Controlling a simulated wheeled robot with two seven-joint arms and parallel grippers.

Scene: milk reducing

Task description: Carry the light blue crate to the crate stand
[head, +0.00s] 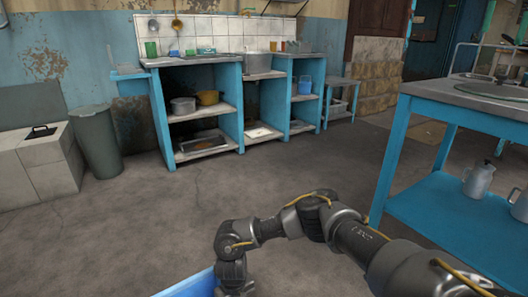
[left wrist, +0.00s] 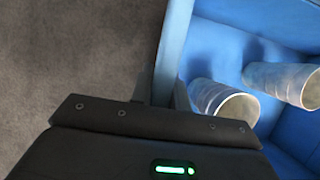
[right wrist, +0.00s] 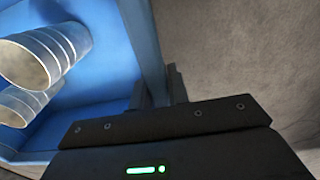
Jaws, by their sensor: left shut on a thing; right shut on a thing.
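The light blue crate (head: 188,287) shows only as a corner at the bottom edge of the head view. In the left wrist view, my left gripper (left wrist: 165,92) is shut on the crate's wall (left wrist: 174,40). Two ribbed metal cylinders (left wrist: 208,97) lie or stand inside. In the right wrist view, my right gripper (right wrist: 158,92) is shut on the opposite-looking wall (right wrist: 153,45), with two ribbed cylinders (right wrist: 62,45) inside. My right arm crosses the lower head view; my left arm is out of it. I cannot tell which piece is the crate stand.
A blue table (head: 440,195) with metal jugs (head: 480,180) on its lower shelf stands close on the right. A blue shelf unit (head: 228,105) and a small blue side table (head: 343,82) stand at the back wall. A grey bin (head: 98,142) is left. Open floor (head: 160,215) lies ahead.

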